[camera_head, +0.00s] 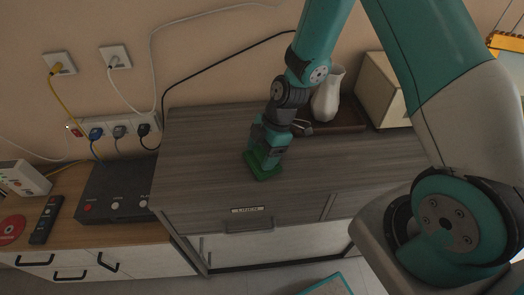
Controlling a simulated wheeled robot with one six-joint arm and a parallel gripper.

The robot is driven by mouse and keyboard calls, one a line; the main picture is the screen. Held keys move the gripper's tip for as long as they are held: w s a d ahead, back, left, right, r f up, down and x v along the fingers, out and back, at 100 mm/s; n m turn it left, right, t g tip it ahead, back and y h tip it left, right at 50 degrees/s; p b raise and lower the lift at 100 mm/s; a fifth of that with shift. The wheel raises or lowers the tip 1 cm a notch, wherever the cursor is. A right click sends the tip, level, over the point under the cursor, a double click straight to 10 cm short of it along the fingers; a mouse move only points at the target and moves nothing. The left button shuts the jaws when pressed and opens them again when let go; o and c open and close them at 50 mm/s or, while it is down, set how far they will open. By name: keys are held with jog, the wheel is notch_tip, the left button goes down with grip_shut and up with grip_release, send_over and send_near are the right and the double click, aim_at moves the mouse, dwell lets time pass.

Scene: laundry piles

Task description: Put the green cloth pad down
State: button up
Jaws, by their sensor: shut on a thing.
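The green cloth pad (262,173) is at the top of the grey wooden cabinet (205,150), near its front edge and left of its middle. My gripper (262,160) points down and is shut on the pad. The pad looks to be at or just above the cabinet top; I cannot tell whether it touches the wood. My arm hides part of the pad's far side.
A dark tray (345,119) with a white vase (327,93) stands at the back, beside a cream box (383,88). A black device (115,190) and a remote (45,220) lie on the lower cabinet at left. The grey top's left part is clear.

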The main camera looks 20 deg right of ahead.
jog(key=shift+f, duration=0.2)
jog(key=o, duration=1.1)
jog(key=shift+r, duration=0.1)
jog(key=shift+o, duration=0.2)
jog(key=b+v, duration=0.1)
jog(key=v, duration=1)
jog(key=s+a+r+m, duration=0.4)
jog(key=s+r+m, duration=0.2)
jog(key=s+r, duration=0.2)
jog(key=s+a+r+m, duration=0.4)
jog(key=s+r+m, duration=0.2)
jog(key=s, duration=0.5)
notch_tip(320, 180, up, 2)
jog(key=shift+a+r, duration=0.1)
jog(key=shift+a, duration=0.3)
